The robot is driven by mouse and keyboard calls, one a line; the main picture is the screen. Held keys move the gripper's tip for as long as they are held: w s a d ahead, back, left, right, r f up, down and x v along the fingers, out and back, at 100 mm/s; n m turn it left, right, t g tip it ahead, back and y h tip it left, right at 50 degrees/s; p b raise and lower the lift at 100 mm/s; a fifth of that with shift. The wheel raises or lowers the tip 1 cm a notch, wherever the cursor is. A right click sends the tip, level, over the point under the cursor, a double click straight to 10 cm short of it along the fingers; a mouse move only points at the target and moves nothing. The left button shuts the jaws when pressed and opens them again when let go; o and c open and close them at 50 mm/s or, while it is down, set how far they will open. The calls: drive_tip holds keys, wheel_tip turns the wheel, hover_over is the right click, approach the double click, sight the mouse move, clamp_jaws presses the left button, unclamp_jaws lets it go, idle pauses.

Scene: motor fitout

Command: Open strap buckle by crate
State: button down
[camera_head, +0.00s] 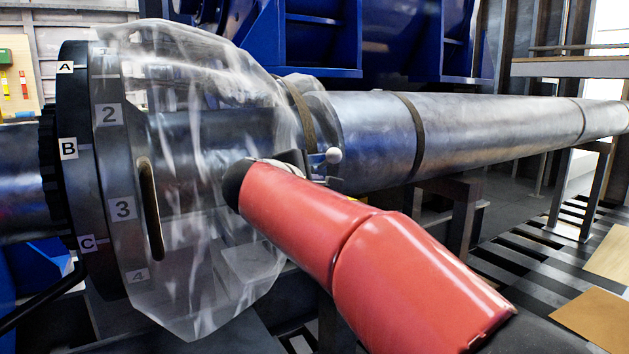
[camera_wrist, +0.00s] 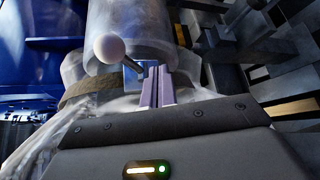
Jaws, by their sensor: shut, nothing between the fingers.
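The strap (camera_head: 301,112) is a brown band around the clear plastic wrap on the metal shaft. It also shows in the wrist view (camera_wrist: 88,92). The buckle (camera_wrist: 133,70) is blue with a dark lever ending in a white ball knob (camera_wrist: 108,48). The knob also shows in the head view (camera_head: 333,155), at the strap's lower front. My gripper (camera_wrist: 158,78) is shut and empty, its fingers just right of the lever in the wrist view. I cannot tell whether they touch it. In the head view my red arm hides part of the strap. No crate is clearly identifiable.
The clear plastic wrap (camera_head: 215,215) bulges loosely left of the arm, beside a flange (camera_head: 78,160) with letter and number labels. The long shaft (camera_head: 490,120) runs right. Blue machinery (camera_head: 400,40) stands behind. Dark supports stand below the shaft.

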drive_tip(key=s+a+r+p, duration=0.2)
drive_tip(key=s+a+r, duration=0.2)
drive_tip(key=a+r, duration=0.1)
drive_tip(key=shift+s+a, duration=0.4)
drive_tip(key=shift+a, duration=0.25)
